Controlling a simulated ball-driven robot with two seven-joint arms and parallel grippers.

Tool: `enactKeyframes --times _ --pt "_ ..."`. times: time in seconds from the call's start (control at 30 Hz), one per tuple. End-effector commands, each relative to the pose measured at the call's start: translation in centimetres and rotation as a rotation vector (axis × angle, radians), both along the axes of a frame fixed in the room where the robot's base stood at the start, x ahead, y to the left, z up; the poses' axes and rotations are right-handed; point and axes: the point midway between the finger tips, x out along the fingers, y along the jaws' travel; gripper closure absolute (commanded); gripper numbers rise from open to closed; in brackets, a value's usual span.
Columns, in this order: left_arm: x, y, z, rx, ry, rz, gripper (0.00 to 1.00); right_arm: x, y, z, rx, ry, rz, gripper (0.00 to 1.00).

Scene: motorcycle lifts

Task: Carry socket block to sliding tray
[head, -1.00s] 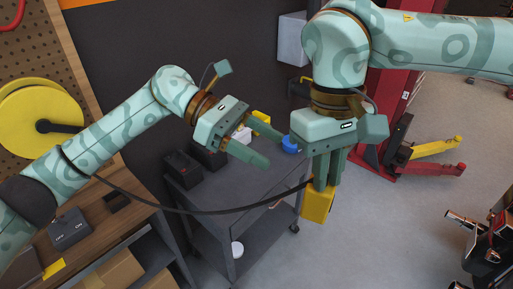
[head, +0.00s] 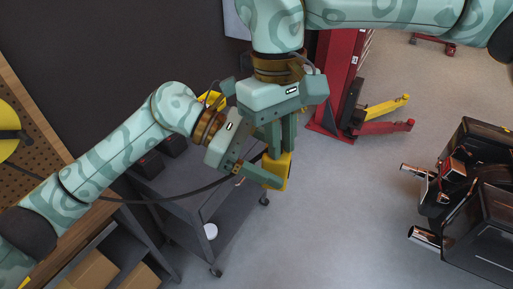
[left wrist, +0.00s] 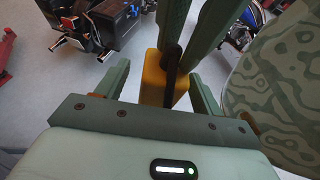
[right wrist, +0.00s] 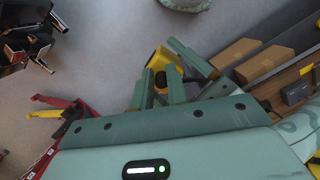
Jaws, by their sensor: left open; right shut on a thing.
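A yellow block (head: 285,172), which I take for the socket block, hangs upright in my right gripper (head: 280,148), whose fingers point down and are shut on its upper part. My left gripper (head: 268,168) is open, right beside the block. In the left wrist view the block (left wrist: 152,78) shows between the left fingers, with a dark bar in front of it. In the right wrist view the block (right wrist: 162,62) is partly hidden by fingers. I cannot tell whether the left fingers touch it. I cannot make out a sliding tray.
A grey cart (head: 190,190) stands below and left of the grippers, with dark boxes (head: 173,145) on top and a white round thing (head: 211,231) lower down. A red lift post (head: 335,75) with yellow and red arms is behind. A motorcycle (head: 475,190) stands right; the floor between is free.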

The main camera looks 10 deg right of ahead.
Motion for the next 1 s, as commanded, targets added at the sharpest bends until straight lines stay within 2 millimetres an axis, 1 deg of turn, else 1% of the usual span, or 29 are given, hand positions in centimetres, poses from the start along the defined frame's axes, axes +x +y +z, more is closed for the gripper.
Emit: enactKeyframes --times 0.23,0.43,0.47,0.5,0.57,0.6,0.87,0.93,1.0 --pt "0.0 -0.1 0.0 0.0 0.0 0.0 0.33 0.0 0.0 0.0 0.0 -0.001 0.0 1.0" --pt "0.0 0.0 0.0 0.0 0.0 0.001 0.88 0.0 0.0 0.0 0.0 0.0 0.001 1.0" --pt "0.0 0.0 0.0 0.0 0.0 0.001 0.89 0.0 0.0 0.0 0.0 0.0 0.001 1.0" --pt "0.0 -0.1 0.1 -0.002 -0.001 0.001 0.94 0.0 0.0 0.0 0.001 0.001 0.002 0.79" --pt "0.0 -0.1 0.1 -0.001 -0.002 0.001 0.95 -0.1 0.0 0.0 0.001 0.001 0.002 0.62" --pt "0.0 -0.1 0.1 -0.001 -0.002 0.001 0.95 0.0 0.0 0.0 0.001 0.001 0.002 0.59" --pt "0.0 0.0 0.0 -0.001 -0.001 0.001 0.95 0.0 0.1 0.1 0.007 0.0 -0.007 0.59" --pt "0.0 0.0 0.1 -0.001 -0.001 0.001 0.95 0.3 0.6 0.7 0.037 -0.005 -0.041 0.59" --pt "0.0 0.0 0.0 -0.001 0.0 0.001 0.95 0.7 1.6 2.0 0.105 -0.01 -0.118 0.59"
